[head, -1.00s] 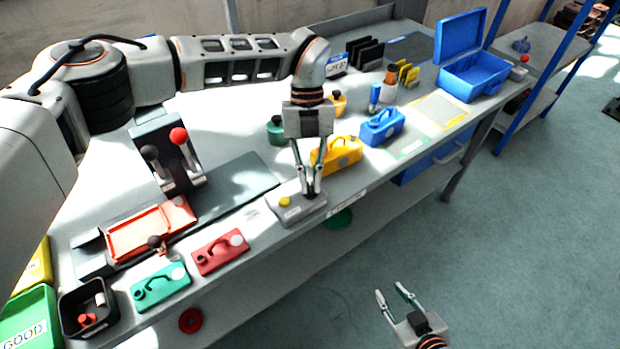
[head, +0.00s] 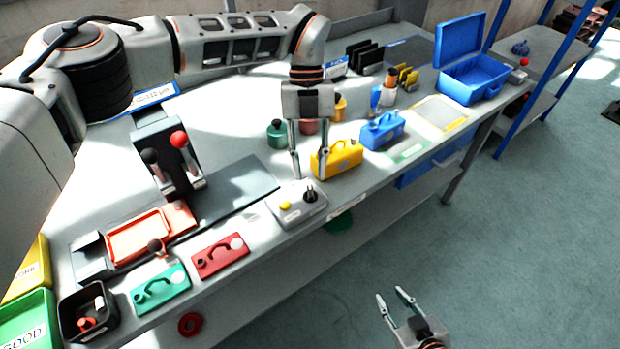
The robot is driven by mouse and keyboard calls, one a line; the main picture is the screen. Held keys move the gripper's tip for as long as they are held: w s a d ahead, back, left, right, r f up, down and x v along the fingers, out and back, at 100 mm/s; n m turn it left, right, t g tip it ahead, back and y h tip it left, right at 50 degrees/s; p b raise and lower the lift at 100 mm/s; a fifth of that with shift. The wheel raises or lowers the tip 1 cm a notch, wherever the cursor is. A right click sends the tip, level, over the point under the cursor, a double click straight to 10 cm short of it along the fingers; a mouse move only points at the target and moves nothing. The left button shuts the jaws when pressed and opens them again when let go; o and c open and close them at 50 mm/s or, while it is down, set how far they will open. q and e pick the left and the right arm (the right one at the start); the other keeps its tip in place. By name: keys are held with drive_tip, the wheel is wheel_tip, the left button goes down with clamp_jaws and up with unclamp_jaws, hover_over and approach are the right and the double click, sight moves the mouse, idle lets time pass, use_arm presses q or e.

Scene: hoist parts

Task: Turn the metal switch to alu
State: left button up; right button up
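The metal switch is a grey box (head: 297,207) near the front edge of the bench. It has a yellow button (head: 285,206) on its left and a dark upright knob (head: 310,194) on its right. The knob's exact setting is too small to read. My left gripper (head: 308,178) points down just above and behind the box, with its fingers spread and nothing between them. It looks apart from the knob. My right gripper (head: 391,295) is open and empty, in front of the bench over the floor.
A yellow case (head: 337,161) stands close to the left gripper's right finger, with a blue case (head: 382,131) beyond. A lever unit (head: 168,160) stands left, with red (head: 220,257) and green (head: 160,288) plates in front. The floor at right is clear.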

use_arm(q)
drive_tip(key=v, duration=0.7)
drive_tip(key=shift+r, duration=0.35)
